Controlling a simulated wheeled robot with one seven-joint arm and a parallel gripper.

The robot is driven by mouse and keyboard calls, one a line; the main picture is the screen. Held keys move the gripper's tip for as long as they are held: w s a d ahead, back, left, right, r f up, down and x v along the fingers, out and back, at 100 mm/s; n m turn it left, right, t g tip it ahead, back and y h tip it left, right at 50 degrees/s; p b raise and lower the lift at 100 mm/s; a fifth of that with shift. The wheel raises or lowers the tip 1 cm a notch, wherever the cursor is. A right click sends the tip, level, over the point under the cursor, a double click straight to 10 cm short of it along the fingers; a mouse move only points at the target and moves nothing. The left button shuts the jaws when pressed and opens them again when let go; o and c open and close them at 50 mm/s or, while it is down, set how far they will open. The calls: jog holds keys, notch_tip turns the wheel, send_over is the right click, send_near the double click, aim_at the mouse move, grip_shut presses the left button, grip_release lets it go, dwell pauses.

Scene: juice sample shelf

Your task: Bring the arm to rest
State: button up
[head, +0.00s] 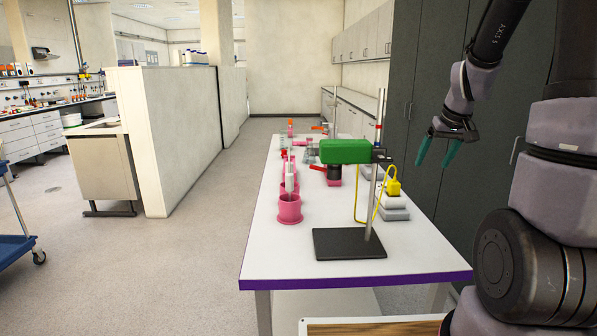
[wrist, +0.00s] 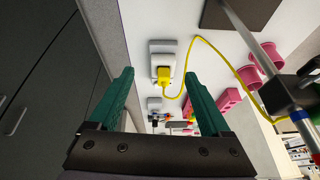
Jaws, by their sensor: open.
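My gripper (head: 436,151) hangs at the right in the head view, in front of the dark cabinets and above the table's right edge. Its green fingers point down and are apart, with nothing between them. The fingers also show in the wrist view (wrist: 158,95), spread wide. Beyond them in that view lie a yellow plug-like piece (wrist: 163,75) on a grey-white block, with a yellow cable, and part of the white table. The gripper touches nothing that I can see.
The white table (head: 420,262) holds a stand with a black base (head: 348,244), a green device (head: 345,151), pink cups (head: 290,209) and the yellow piece (head: 393,187). Dark cabinets (head: 415,60) stand close at the right. The floor left of the table is clear; a blue cart (head: 15,250) stands far left.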

jog(key=s+a+r+m+t, duration=0.1)
jog(key=s+a+r+m, duration=0.1)
jog(key=s+a+r, duration=0.4)
jog(key=s+a+r+m+t+y, duration=0.1)
jog(key=s+a+r, duration=0.5)
jog(key=s, duration=0.9)
notch_tip(320, 180, up, 4)
jog(key=shift+f+m, duration=0.2)
jog(key=shift+m, duration=0.2)
